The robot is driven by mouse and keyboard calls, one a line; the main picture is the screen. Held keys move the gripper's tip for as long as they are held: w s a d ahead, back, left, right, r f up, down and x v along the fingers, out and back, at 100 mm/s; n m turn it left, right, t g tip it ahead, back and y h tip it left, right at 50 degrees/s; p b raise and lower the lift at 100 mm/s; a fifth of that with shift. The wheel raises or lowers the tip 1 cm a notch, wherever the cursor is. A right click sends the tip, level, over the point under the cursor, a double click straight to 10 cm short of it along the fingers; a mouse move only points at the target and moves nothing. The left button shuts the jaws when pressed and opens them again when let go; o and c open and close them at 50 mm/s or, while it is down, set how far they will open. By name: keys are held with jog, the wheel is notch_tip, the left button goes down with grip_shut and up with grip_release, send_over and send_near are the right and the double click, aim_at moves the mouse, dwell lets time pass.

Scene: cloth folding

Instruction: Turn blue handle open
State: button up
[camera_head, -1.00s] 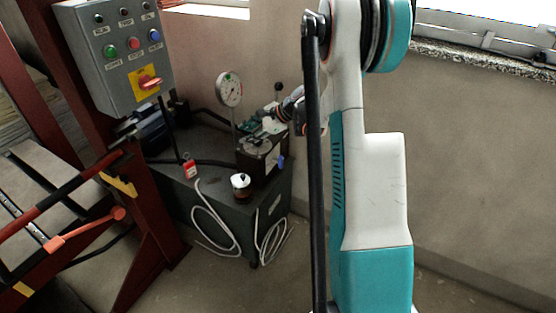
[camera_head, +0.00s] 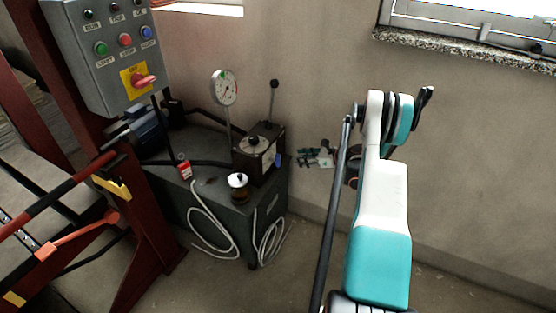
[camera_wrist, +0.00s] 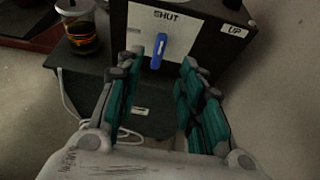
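The blue handle (camera_wrist: 158,52) hangs nearly upright, slightly tilted, on the face of a dark box (camera_wrist: 205,48), just below a white "SHUT" label (camera_wrist: 178,16). In the head view the blue handle (camera_head: 278,160) is a small patch on the right side of the box (camera_head: 256,158). My gripper (camera_wrist: 163,78) is open and empty, its teal-padded fingers spread apart below and to either side of the handle in the wrist view, with no clear contact. In the head view my gripper (camera_head: 318,156) is to the right of the box, apart from it.
The box stands on a dark cabinet (camera_head: 210,195) with a round gauge (camera_head: 225,88), a lidded jar (camera_head: 239,187) and a red tag (camera_head: 185,170). A black lever (camera_head: 273,100) rises from the box. White cables hang in front. A grey control panel (camera_head: 105,55) is at left.

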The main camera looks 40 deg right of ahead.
aim_at(280, 158)
jog(key=b+x, duration=0.3)
jog(key=x, duration=0.9)
jog(key=shift+w+a+f+b, duration=0.1)
jog(key=shift+w+b, duration=0.05)
jog(key=shift+b, duration=0.2)
grip_shut()
